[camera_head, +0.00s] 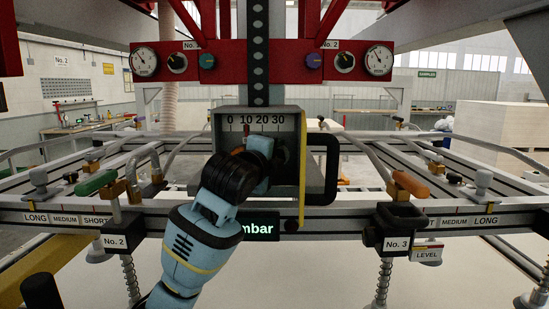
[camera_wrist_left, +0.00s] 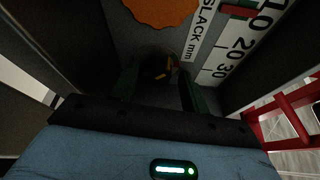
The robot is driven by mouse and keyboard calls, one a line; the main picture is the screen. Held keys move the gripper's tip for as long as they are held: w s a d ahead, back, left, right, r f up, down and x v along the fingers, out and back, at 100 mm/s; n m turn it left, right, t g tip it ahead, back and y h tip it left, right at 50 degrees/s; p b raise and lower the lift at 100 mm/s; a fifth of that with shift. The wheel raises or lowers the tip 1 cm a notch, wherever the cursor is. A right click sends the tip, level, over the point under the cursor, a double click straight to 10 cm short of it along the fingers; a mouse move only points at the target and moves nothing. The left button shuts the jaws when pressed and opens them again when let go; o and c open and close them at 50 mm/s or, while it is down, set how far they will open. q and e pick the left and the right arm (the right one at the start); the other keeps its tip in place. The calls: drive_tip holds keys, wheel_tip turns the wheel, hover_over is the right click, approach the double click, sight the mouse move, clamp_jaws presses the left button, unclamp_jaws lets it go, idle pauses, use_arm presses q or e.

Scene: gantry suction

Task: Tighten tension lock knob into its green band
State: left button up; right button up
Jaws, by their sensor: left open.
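The slack gauge box (camera_head: 290,118) is in the middle of the head view, with a scale marked 0 to 30. My left gripper (camera_head: 262,165) reaches into its open front and hides much of the inside. In the left wrist view the gripper's two dark fingers (camera_wrist_left: 160,88) are apart, with a small orange-yellow detail deep between them. An orange round part (camera_wrist_left: 160,8), possibly the tension lock knob, is cut by the top edge, beyond the fingertips. Beside it are the "SLACK mm" scale (camera_wrist_left: 212,50) and a green and red band (camera_wrist_left: 238,10). I cannot see a pointer against the band. My right gripper is not in view.
A black handle (camera_head: 332,165) sticks out at the box's right side. Levers with a green grip (camera_head: 95,183) and an orange grip (camera_head: 410,184) flank it on the rail. A red beam with dials (camera_head: 380,60) crosses above. A lit display (camera_head: 260,227) is below.

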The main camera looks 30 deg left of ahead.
use_arm(q)
drive_tip(key=shift+o, duration=0.8)
drive_tip(key=r, duration=0.1)
drive_tip(key=s+r, duration=0.1)
drive_tip(key=r, duration=0.1)
drive_tip(key=shift+s+d+r, duration=0.15)
drive_tip(key=shift+d+r, duration=0.1)
drive_tip(key=shift+r, duration=0.1)
drive_tip(key=s, duration=0.1)
drive_tip(key=s+d, duration=0.2)
drive_tip(key=s, duration=0.1)
drive_tip(key=shift+d+r, duration=0.25)
drive_tip(key=shift+r, duration=0.05)
drive_tip(key=shift+c, duration=0.8)
drive_tip(key=s+d, duration=0.5)
drive_tip(key=s, duration=0.3)
drive_tip(key=shift+s+d, duration=0.15)
drive_tip(key=shift+s, duration=0.05)
